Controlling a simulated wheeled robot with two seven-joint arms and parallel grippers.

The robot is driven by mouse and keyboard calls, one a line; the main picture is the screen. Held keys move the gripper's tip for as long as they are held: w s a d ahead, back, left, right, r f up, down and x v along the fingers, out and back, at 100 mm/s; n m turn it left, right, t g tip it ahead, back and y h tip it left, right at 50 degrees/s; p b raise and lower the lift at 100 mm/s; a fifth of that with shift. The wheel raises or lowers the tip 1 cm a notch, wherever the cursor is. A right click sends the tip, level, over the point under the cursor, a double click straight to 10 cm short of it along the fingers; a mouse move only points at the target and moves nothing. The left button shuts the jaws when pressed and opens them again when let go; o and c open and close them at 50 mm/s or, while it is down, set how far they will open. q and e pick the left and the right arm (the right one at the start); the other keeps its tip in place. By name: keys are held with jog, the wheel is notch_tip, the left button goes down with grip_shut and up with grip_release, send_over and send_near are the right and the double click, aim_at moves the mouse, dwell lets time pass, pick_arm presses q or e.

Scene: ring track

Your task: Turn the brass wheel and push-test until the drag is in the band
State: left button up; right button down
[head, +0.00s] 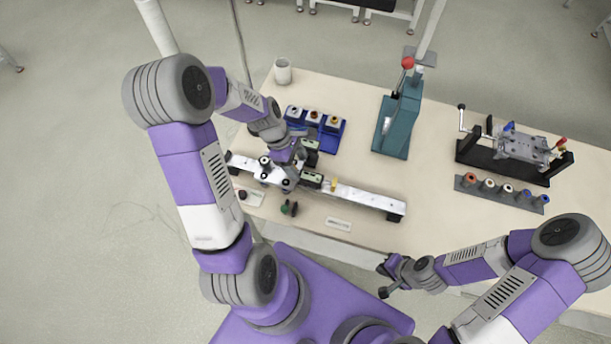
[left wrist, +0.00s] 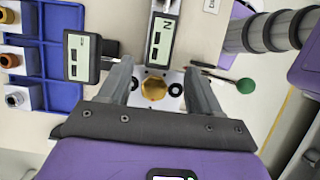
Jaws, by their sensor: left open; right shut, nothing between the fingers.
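The brass wheel (left wrist: 154,88) is a small gold knob on a light plate between two dark round parts. In the left wrist view it lies between the spread fingers of my left gripper (left wrist: 157,73), with visible space on both sides. In the head view my left gripper (head: 284,173) is over the carriage on the long metal rail (head: 365,197), and hides the wheel. Two digital displays, one marked N (left wrist: 161,45) and another (left wrist: 81,57), are beside the wheel; their digits are too small to read. My right gripper (head: 384,282) is shut and empty off the table's front edge.
A blue tray (head: 330,133) with several capped blocks lies behind the rail. A green-ended tool (left wrist: 245,86) lies near the carriage. A white cup (head: 282,71), a teal lever press (head: 396,125) and a black-based fixture (head: 515,157) stand farther away. The table front right of the rail is clear.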

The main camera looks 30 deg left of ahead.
aim_at(306, 175)
pick_arm(q)
jog(key=b+x, duration=0.1)
jog(key=x, duration=0.5)
jog(key=shift+d+f, duration=0.15)
jog(key=shift+w, duration=0.1)
grip_shut()
